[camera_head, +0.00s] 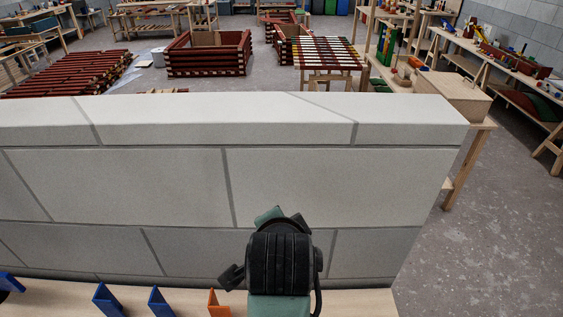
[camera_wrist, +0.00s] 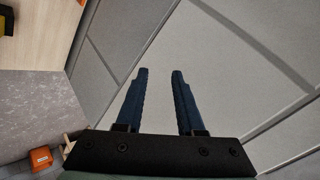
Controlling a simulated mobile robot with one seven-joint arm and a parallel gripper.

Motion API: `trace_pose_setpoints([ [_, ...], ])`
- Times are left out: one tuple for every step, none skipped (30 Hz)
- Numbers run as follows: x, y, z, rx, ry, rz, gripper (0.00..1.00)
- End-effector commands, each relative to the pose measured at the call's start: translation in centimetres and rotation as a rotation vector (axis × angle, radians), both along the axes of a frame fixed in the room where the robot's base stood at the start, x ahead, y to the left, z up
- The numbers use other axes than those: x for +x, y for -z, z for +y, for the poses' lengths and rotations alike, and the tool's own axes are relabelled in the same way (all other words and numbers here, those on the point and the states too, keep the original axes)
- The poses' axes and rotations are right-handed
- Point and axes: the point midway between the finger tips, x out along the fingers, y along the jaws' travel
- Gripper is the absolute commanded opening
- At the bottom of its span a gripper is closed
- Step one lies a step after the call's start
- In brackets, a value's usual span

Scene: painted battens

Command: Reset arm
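My arm shows at the bottom of the head view, in front of the pale block wall (camera_head: 160,187); its fingers are hidden there. In the wrist view my gripper (camera_wrist: 160,75) has its two dark blue fingers apart, with nothing between them. The fingers point at the grey wall face (camera_wrist: 215,70), which fills the space beyond them. I cannot tell how far the fingertips are from the wall.
A wooden worktop (camera_head: 60,293) runs along the wall's foot with blue brackets (camera_head: 107,300) and an orange one (camera_head: 217,304). Beyond the wall stand red-brown crates (camera_head: 207,54), a slatted table (camera_head: 328,58) and a wooden box (camera_head: 452,94). Grey floor (camera_head: 500,210) is open at right.

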Motion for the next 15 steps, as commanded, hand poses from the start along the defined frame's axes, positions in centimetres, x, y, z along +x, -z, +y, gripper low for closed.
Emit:
trace_pose_setpoints([
  [1.1,-3.3,-0.1,-0.059,-0.045,-0.127,0.37],
  [1.6,-5.5,-0.1,-0.103,-0.072,-0.206,0.37],
  [2.1,-8.5,-0.2,-0.166,-0.104,-0.311,0.37],
  [2.2,-10.8,-0.3,-0.216,-0.124,-0.39,0.37],
  [2.3,-13.2,-0.3,-0.269,-0.141,-0.468,0.37],
  [2.0,-16.2,-0.3,-0.34,-0.157,-0.567,0.37],
  [1.7,-18.6,-0.3,-0.398,-0.166,-0.642,0.37],
  [1.2,-20.8,-0.4,-0.454,-0.17,-0.713,0.37],
  [0.3,-23.7,-0.4,-0.533,-0.169,-0.808,0.37],
  [-0.6,-25.9,-0.4,-0.593,-0.165,-0.877,0.37],
  [-1.5,-27.9,-0.4,-0.652,-0.157,-0.943,0.37],
  [-2.9,-30.4,-0.4,-0.728,-0.142,-1.024,0.37],
  [-4.1,-32.2,-0.4,-0.784,-0.128,-1.08,0.37],
  [-5.2,-33.7,-0.4,-0.836,-0.11,-1.132,0.37],
  [-6.7,-35.5,-0.3,-0.901,-0.087,-1.192,0.37],
])
